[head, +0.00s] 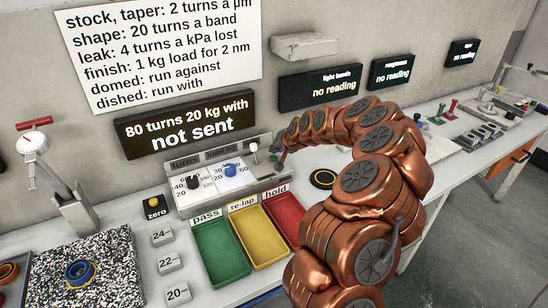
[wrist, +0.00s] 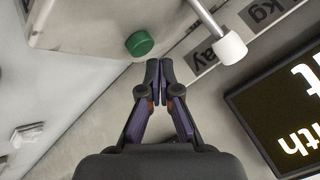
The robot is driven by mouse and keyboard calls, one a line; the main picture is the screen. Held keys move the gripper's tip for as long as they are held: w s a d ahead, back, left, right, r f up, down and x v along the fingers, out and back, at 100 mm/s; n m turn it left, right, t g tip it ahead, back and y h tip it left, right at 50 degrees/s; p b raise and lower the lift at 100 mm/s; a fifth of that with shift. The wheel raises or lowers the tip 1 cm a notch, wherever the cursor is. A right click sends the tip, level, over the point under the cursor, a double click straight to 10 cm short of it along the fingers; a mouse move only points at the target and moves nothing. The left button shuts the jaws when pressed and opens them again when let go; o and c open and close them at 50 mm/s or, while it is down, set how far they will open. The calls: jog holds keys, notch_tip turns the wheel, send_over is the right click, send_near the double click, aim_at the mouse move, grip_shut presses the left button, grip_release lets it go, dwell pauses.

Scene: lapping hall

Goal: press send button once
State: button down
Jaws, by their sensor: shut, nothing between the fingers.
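A round green button (wrist: 140,43) sits on the pale control box (wrist: 95,22) in the wrist view; no label on it can be read. My gripper (wrist: 159,62) is shut and empty, its fingertips just below and right of the button in that picture, apparently apart from it. In the head view my gripper (head: 279,161) is at the right end of the control box (head: 222,190), and I cannot make out the button clearly there. The black display (head: 187,122) above the box reads "80 turns 20 kg with not sent".
A white-tipped lever (wrist: 230,48) stands close right of my fingertips. The box carries a black knob (head: 193,182) and a blue knob (head: 229,168). Green (head: 222,277), yellow (head: 259,262) and red trays lie in front. A yellow zero button (head: 153,202) is left.

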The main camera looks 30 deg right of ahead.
aim_at(274, 158)
dwell(0.7)
jog(key=shift+f+b, duration=0.45)
jog(key=shift+b, duration=0.1)
jog(key=shift+f+b, duration=0.4)
jog(key=shift+f, duration=0.1)
dwell(0.7)
jog(key=shift+r, duration=0.95)
jog(key=shift+r, duration=0.15)
jog(key=shift+r, duration=2.35)
jog(key=shift+a, duration=0.1)
